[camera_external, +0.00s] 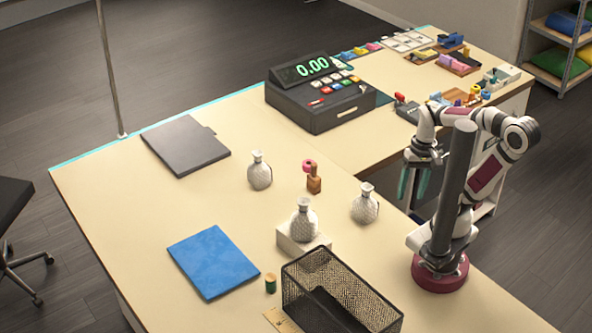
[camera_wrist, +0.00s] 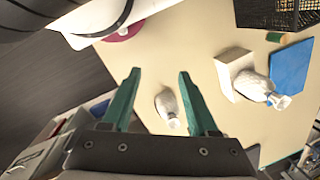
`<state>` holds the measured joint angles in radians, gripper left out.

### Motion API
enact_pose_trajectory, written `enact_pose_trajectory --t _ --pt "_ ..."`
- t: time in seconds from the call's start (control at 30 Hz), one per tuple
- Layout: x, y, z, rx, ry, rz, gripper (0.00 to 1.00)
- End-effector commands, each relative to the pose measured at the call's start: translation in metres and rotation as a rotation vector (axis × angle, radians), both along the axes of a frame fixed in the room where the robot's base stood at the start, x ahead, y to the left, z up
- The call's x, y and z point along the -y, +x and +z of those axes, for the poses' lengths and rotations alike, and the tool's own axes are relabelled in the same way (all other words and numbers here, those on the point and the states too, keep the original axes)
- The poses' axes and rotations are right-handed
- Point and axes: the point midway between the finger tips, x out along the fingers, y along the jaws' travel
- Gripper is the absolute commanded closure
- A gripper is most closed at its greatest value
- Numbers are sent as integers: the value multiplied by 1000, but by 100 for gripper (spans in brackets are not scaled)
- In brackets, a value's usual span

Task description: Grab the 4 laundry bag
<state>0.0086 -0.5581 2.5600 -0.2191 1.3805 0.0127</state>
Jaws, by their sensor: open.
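Three white, patterned, bulbous pieces with pinched necks, like small tied bags, stand upright on the table. One is at the back left (camera_external: 260,174), one at the right (camera_external: 364,207), and one (camera_external: 304,224) is on a white block (camera_external: 290,243). I cannot read a number 4 on any. My gripper (camera_external: 413,183), with teal fingers, hangs open and empty above the table, right of the right-hand bag. In the wrist view, one bag (camera_wrist: 168,107) appears between the open fingers, apart from them. The bag on the block also shows there (camera_wrist: 256,88).
A black mesh basket (camera_external: 340,285), a green spool (camera_external: 270,283) and a blue cloth (camera_external: 213,262) are in front. A wooden piece with a pink ring (camera_external: 313,181) stands between the bags. A cash register (camera_external: 322,100) and grey folder (camera_external: 186,146) are behind. The left table is mostly clear.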

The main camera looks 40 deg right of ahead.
Motion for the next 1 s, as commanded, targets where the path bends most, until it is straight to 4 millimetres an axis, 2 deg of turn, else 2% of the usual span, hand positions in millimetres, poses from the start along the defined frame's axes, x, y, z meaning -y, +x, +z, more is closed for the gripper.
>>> enact_pose_trajectory --t 0.03,0.2,0.4,0.47,0.57,0.6,0.67,0.7,0.8,0.9,1.0 --pt "0 0 0 0 0 0 29" --pt "0 0 0 0 0 0 0" --pt "0 1 0 1 0 1 0" --pt "-2 10 -2 20 1 15 0" --pt "-14 66 -12 136 6 82 0" --pt "-24 101 -20 213 9 113 0" --pt "-44 158 -34 350 8 143 0" --pt "-57 195 -45 444 0 154 0" --pt "-87 274 -74 679 -55 163 0" --pt "-109 328 -105 905 -159 180 0" --pt "-124 352 -129 1093 -282 224 0"
